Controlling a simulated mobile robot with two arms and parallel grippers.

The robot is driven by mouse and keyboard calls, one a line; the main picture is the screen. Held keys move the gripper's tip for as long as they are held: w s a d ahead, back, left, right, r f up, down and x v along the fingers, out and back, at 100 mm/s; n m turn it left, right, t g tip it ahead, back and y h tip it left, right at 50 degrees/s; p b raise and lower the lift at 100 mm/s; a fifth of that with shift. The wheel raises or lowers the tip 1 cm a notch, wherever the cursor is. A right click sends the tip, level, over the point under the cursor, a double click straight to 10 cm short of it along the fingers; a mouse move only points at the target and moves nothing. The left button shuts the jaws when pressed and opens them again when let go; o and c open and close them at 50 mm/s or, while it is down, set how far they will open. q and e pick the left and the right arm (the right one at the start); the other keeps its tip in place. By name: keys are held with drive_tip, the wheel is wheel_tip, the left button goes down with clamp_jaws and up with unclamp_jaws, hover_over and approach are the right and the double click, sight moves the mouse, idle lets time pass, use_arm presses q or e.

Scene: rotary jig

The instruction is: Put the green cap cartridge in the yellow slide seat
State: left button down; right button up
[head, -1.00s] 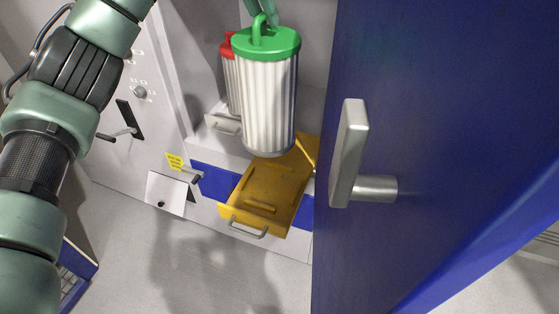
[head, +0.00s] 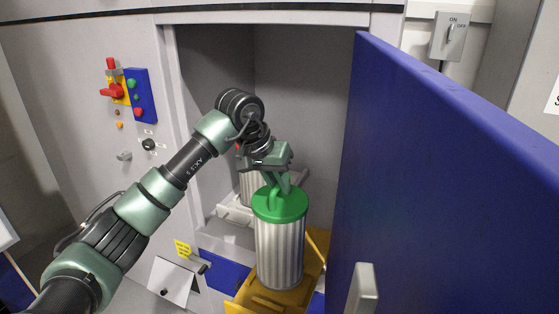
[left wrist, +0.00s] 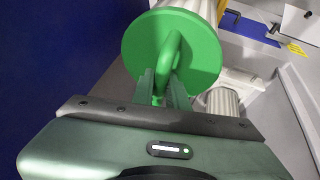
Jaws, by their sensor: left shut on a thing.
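The green cap cartridge (head: 280,245) has a ribbed white-grey body and a green lid with a loop handle. It is upright over the yellow slide seat (head: 243,304). Its lower end appears at the slide's surface, but I cannot tell whether it rests there. My left gripper (head: 274,190) is shut on the handle from above. In the left wrist view, my left gripper (left wrist: 165,92) holds the handle in front of the round green cap (left wrist: 150,45). The cartridge hides much of the seat. My right gripper is not in view.
An open blue door (head: 420,180) stands close on the right, with its handle (head: 363,288) low. Another ribbed cartridge (head: 248,188) stands behind on a pale slide, partly hidden by my arm. The cabinet's left front carries a control panel (head: 140,95) and a yellow tag (head: 183,249).

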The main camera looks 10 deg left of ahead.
sight(279, 200)
use_arm(q)
drive_tip(key=shift+w+f, duration=0.1)
drive_tip(key=shift+f, duration=0.3)
wheel_tip(279, 200, down, 3)
drive_tip(key=shift+d+r+p, duration=0.1)
drive_tip(key=shift+r+p, duration=0.1)
drive_tip(key=shift+p, duration=0.35)
drive_tip(key=shift+f, duration=0.55)
drive_tip(key=c, duration=1.4)
unclamp_jaws()
drive_tip(key=shift+f, duration=0.2)
drive_tip(key=shift+r, duration=0.15)
